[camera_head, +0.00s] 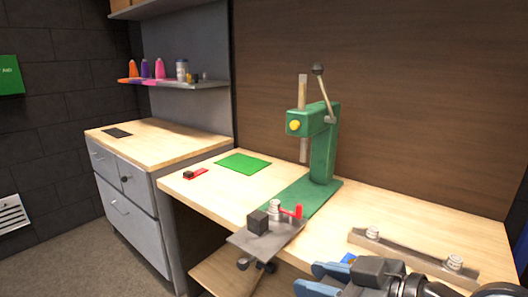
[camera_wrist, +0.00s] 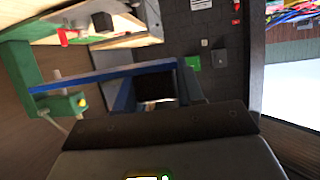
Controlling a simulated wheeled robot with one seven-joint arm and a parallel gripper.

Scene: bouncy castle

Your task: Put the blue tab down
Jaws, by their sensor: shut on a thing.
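The blue tab (camera_wrist: 100,76) is a long flat bright blue strip in the wrist view. It lies across the front of my gripper (camera_wrist: 155,84) and reaches out to the left, over the view of the green press. My gripper is shut on it. In the head view my gripper (camera_head: 318,279) is at the bottom, right of centre, in front of the workbench. Only a small piece of the blue tab (camera_head: 348,258) shows there; the rest is hidden behind my gripper. I cannot tell how high the tab is above the bench.
A green press (camera_head: 323,150) stands mid-bench. A grey plate (camera_head: 256,246) with a black block and red clamp is at the front edge. A rail (camera_head: 405,255) with metal knobs lies at right. A green mat (camera_head: 243,163) and a red piece (camera_head: 199,173) lie at left. Bare wood surrounds the mat.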

